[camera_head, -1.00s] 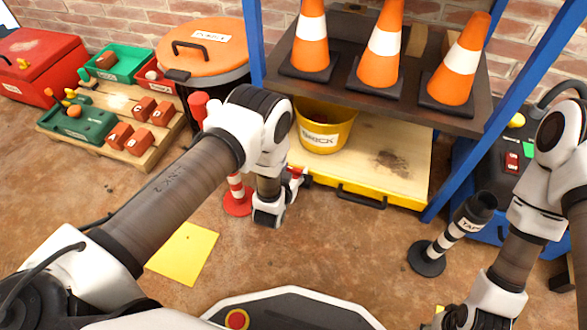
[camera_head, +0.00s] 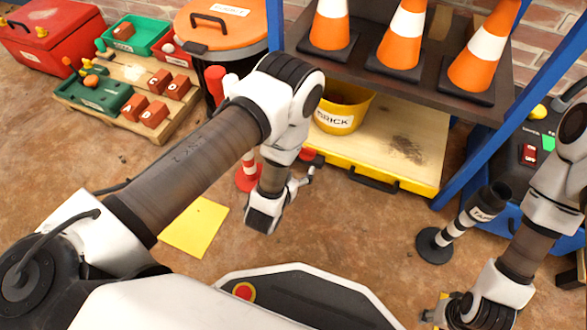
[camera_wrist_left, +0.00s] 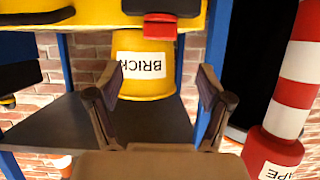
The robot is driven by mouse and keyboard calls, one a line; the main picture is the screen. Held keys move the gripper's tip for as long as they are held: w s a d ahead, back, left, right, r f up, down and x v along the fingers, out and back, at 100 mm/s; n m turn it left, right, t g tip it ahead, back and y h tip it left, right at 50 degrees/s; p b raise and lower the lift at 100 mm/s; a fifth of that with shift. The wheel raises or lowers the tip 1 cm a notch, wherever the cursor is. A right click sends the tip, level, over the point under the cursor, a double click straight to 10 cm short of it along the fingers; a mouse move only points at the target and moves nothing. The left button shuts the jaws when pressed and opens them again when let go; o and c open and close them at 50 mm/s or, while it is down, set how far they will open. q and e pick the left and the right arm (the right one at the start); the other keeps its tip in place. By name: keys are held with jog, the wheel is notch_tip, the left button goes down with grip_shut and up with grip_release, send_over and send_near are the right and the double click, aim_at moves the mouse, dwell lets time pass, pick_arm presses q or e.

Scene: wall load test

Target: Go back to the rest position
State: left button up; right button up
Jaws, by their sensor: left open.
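My left gripper (camera_head: 303,180) hangs in front of the low shelf, above the floor, on the arm that comes in from the left. In the left wrist view the two fingers (camera_wrist_left: 160,80) are spread apart with nothing between them. That view looks upside down past them at the yellow bucket (camera_wrist_left: 148,82) labelled BRICK. My right arm comes in at the right edge. My right gripper (camera_head: 437,311) is at the bottom right, small and partly hidden, and I cannot see its jaw opening.
Three orange cones (camera_head: 402,36) stand on the upper shelf (camera_head: 425,82). The yellow bucket (camera_head: 342,112) sits on the wooden lower deck (camera_head: 405,150). A striped TAPE post (camera_head: 462,225) stands right. A red-white post (camera_head: 248,176) is behind my left wrist. A yellow sheet (camera_head: 195,228) lies on open floor.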

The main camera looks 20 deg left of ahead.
pick_arm(q)
jog(key=shift+v, duration=1.05)
